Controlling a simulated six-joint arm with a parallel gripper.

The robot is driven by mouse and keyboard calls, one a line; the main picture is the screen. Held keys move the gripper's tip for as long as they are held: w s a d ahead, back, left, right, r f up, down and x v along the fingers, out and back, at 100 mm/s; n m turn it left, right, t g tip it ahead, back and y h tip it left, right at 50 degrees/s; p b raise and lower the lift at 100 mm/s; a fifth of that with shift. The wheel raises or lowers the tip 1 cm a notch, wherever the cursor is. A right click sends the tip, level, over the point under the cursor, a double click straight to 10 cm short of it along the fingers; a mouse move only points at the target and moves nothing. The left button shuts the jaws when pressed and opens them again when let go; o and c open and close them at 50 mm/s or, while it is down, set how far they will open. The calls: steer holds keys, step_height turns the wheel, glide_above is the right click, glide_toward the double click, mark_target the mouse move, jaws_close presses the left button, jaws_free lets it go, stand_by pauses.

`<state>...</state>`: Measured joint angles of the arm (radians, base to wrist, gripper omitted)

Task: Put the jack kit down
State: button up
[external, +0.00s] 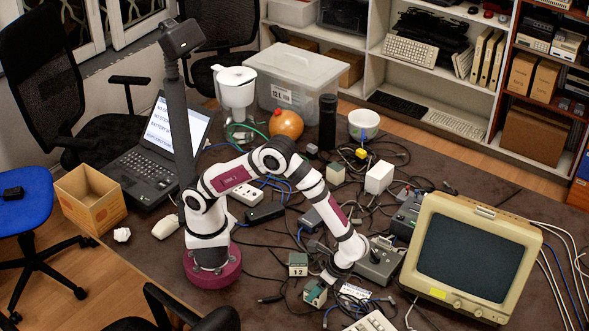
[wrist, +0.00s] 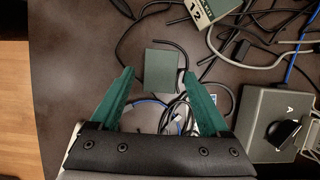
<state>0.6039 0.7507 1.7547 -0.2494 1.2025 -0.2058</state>
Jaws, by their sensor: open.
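A small grey-green box (wrist: 160,68), which I take for the jack kit, lies between the tips of my gripper (wrist: 158,76) in the wrist view. My gripper is open, its two green fingers apart, with a gap on each side of the box. In the external view the box (external: 315,293) is at the near edge of the table, right under my gripper (external: 325,283). It appears to rest on the table. Its lower sides are partly hidden by the fingers in the external view.
A similar box marked 12 (external: 298,264) stands close behind. A grey switch box with a black knob (wrist: 283,124) is to the right. Loose cables run around the box. A beige monitor (external: 470,258) stands at right. The table at left of the wrist view is bare.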

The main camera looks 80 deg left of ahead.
steer(key=v, duration=0.8)
steer(key=s+a+r+n+t+h, duration=0.1)
steer(key=s+a+r, duration=0.2)
steer(key=a+r, duration=0.75)
steer(key=s+a+n+t, duration=0.2)
steer(key=s+a, duration=1)
steer(key=s, duration=0.2)
steer(key=shift+s+a+f, duration=0.25)
steer(key=shift+s+a, duration=0.1)
steer(key=shift+a, duration=0.05)
